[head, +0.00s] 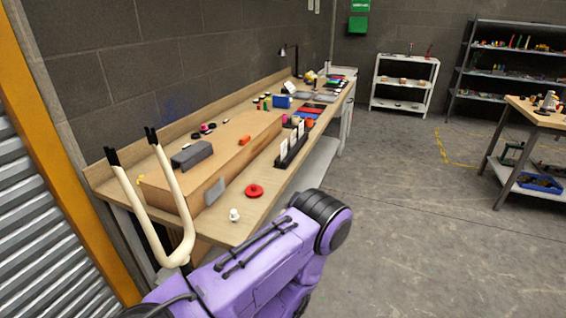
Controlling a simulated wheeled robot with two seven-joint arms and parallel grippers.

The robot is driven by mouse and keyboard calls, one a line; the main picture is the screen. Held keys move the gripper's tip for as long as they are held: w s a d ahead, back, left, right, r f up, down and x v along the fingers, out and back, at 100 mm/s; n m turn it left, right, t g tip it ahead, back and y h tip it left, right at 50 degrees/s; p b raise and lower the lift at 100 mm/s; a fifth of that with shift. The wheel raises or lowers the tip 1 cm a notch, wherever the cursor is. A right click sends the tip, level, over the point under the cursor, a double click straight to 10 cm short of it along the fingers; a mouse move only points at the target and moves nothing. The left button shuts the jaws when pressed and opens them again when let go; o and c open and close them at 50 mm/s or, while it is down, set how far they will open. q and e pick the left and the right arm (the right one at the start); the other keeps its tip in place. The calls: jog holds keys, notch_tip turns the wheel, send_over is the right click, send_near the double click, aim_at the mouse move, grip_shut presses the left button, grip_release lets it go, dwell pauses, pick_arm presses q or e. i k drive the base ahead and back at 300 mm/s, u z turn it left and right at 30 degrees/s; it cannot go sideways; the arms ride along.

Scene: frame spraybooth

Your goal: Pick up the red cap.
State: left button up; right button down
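The red cap (254,190) is a small round red disc with a raised centre. It lies flat on the front part of the wooden workbench (233,212), near its right edge. Nothing touches it, and bare wood surrounds it. A purple body with black joints and cables, which looks like part of my arm, fills the bottom of the picture below the cap.
A small white piece (234,215) sits near the cap. A raised wooden block (208,165) carries a grey box (192,155). A black rack (293,147) holds white cards. Open floor lies right.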

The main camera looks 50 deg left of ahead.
aim_at(254, 191)
jog(key=i, duration=0.2)
jog(key=u, duration=0.75)
